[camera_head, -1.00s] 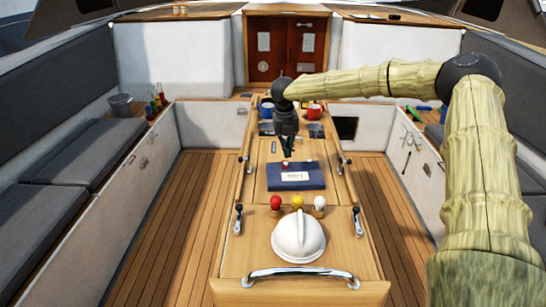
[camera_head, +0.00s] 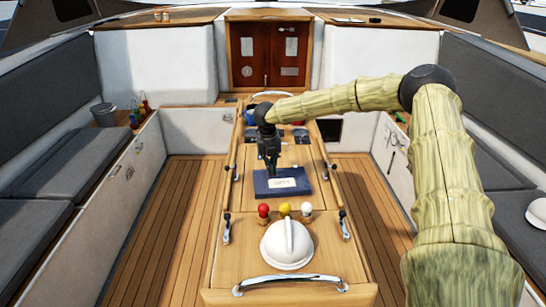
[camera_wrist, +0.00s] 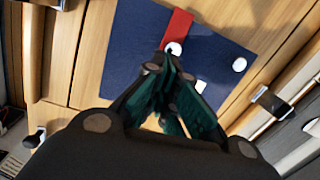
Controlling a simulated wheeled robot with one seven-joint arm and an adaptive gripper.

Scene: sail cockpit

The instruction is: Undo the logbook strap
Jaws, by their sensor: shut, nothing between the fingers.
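The logbook (camera_head: 262,185) is dark blue with a white label and lies on the wooden table; it also shows in the wrist view (camera_wrist: 130,60). Its red strap (camera_wrist: 181,26) runs in from the book's edge to a white round stud (camera_wrist: 173,48) beside my fingertips. A second white round piece (camera_wrist: 239,64) sits apart from the strap, near the book's right edge. My gripper (camera_head: 271,172) is shut and empty, pointing down over the book's far part; it also shows in the wrist view (camera_wrist: 168,68). Whether the fingertips touch the strap I cannot tell. In the head view the gripper hides the strap.
Red, yellow and white knobs (camera_head: 285,209) and a white dome (camera_head: 286,245) stand on the near side of the table. A chrome rail (camera_head: 290,281) crosses its near edge. Metal levers (camera_head: 227,227) line the sides. Mugs (camera_head: 250,117) stand behind my gripper.

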